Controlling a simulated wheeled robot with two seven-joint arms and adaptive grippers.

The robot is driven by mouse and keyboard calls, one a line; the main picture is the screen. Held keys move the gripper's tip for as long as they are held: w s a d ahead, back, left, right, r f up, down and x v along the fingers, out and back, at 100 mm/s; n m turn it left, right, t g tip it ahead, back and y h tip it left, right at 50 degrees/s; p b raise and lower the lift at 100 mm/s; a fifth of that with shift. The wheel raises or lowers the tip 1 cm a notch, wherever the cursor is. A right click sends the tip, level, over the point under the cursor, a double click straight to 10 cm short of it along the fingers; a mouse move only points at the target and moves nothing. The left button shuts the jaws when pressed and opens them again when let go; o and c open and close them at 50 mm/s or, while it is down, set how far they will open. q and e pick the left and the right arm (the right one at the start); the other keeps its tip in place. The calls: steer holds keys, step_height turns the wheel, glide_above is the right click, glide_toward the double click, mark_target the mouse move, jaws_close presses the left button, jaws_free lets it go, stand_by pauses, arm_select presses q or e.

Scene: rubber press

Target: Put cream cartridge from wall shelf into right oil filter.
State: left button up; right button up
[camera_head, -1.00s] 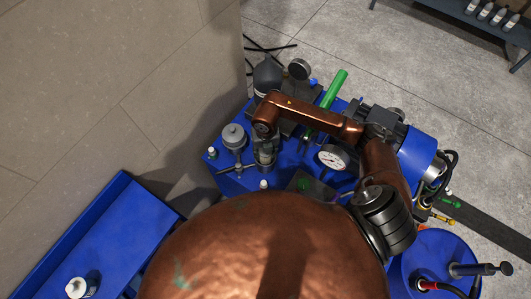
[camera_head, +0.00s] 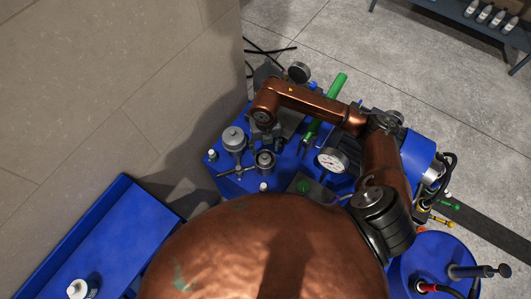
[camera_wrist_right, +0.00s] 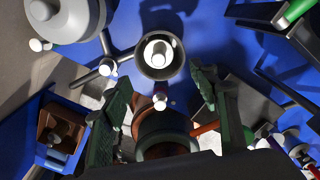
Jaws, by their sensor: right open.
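The right oil filter (camera_head: 265,161) is an open-topped metal cup on the blue press. It also shows in the right wrist view (camera_wrist_right: 178,72). A pale cylinder, apparently the cream cartridge (camera_wrist_right: 158,52), stands inside the cup; its lower part is hidden. My right gripper (camera_wrist_right: 158,80) is open, its dark green fingers apart with nothing between them, close to the cup's near side. In the head view its arm end is just beyond the cup, and the fingers are hard to make out. My left gripper is not in view.
A lidded grey filter (camera_head: 233,138) stands left of the cup, with a bar handle nearby. A pressure gauge (camera_head: 332,160) and a green cylinder (camera_head: 328,103) are to the right. The blue wall shelf (camera_head: 110,232) holds a white-topped item (camera_head: 79,288).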

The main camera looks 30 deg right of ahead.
steer(key=shift+r, duration=2.6)
